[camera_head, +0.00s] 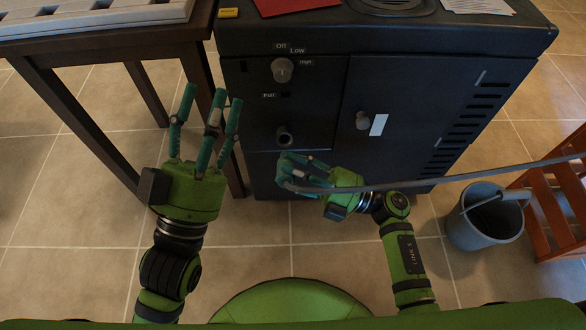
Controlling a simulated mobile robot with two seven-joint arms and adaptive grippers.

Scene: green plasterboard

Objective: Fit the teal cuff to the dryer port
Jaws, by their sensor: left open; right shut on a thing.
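The dark dryer cabinet (330,105) stands in the middle, with a short round dark port (284,138) low on its front left. My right gripper (291,168) is shut on the end of a grey hose (430,182), just below the port and apart from it in the picture. The teal cuff cannot be clearly told from the teal fingers around the hose end. My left gripper (213,103) is open and empty, its fingers spread, left of the port and in front of the cabinet's left side.
The cabinet has a knob (282,70) above the port and a door with a round handle (362,120). A dark table (110,50) stands at left. A grey bucket (484,218) and a wooden rack (560,200) stand at right; the hose runs over the rack.

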